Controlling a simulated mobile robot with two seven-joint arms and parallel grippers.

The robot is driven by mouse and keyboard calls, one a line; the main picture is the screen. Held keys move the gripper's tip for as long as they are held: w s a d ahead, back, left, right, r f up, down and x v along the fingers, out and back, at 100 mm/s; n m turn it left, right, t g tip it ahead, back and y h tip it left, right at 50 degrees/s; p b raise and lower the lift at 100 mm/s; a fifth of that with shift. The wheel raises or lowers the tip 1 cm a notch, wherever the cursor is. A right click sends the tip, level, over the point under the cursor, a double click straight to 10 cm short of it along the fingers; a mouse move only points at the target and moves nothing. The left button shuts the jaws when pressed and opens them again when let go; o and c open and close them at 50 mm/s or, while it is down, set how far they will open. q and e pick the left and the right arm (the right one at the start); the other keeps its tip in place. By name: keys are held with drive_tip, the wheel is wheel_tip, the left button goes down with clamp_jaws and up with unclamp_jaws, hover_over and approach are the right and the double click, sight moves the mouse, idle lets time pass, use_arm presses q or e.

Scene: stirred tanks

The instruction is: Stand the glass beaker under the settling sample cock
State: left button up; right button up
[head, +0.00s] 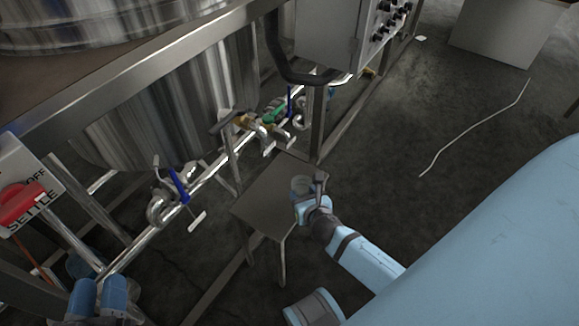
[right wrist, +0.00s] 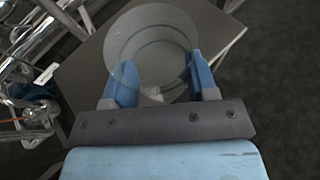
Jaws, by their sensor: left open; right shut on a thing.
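The clear glass beaker (head: 301,184) is in my right gripper (head: 312,198), over the right edge of a small metal stand (head: 268,192). In the right wrist view the beaker (right wrist: 150,42) is between the two blue fingers of the right gripper (right wrist: 158,82), with the stand top (right wrist: 85,75) behind it. I cannot tell whether its base touches the stand. A cock with a blue handle (head: 179,186) is on the pipework left of the stand; I cannot read a label on it. My left gripper (head: 100,298) is open and empty at the lower left.
Green and brass valves (head: 272,115) are behind the stand. A control box (head: 340,35) hangs above.

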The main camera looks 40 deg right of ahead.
drive_tip(key=b, duration=0.2)
hover_over(290, 179)
drive_tip(key=s+a, duration=0.1)
drive_tip(key=s, duration=0.3)
drive_tip(key=shift+f, duration=0.1)
drive_tip(key=w, duration=0.2)
drive_tip(key=w+d, duration=0.1)
drive_tip(key=w, duration=0.1)
drive_tip(key=shift+b, duration=0.35)
drive_tip(key=shift+w, duration=0.1)
use_arm(q)
drive_tip(key=shift+d+f+m+g+h+b, duration=0.2)
drive_tip(key=shift+d+f+g+b, duration=0.1)
drive_tip(key=shift+f+b, duration=0.45)
drive_tip(key=shift+d+f+m+g+h+b, duration=0.1)
drive_tip(key=shift+d+f+g+h+b, duration=0.25)
drive_tip(key=shift+f, duration=0.6)
use_arm(e)
drive_tip(key=shift+f, duration=1.65)
drive_tip(key=shift+f, duration=0.15)
drive_tip(key=o, duration=1)
drive_tip(key=shift+c, duration=0.2)
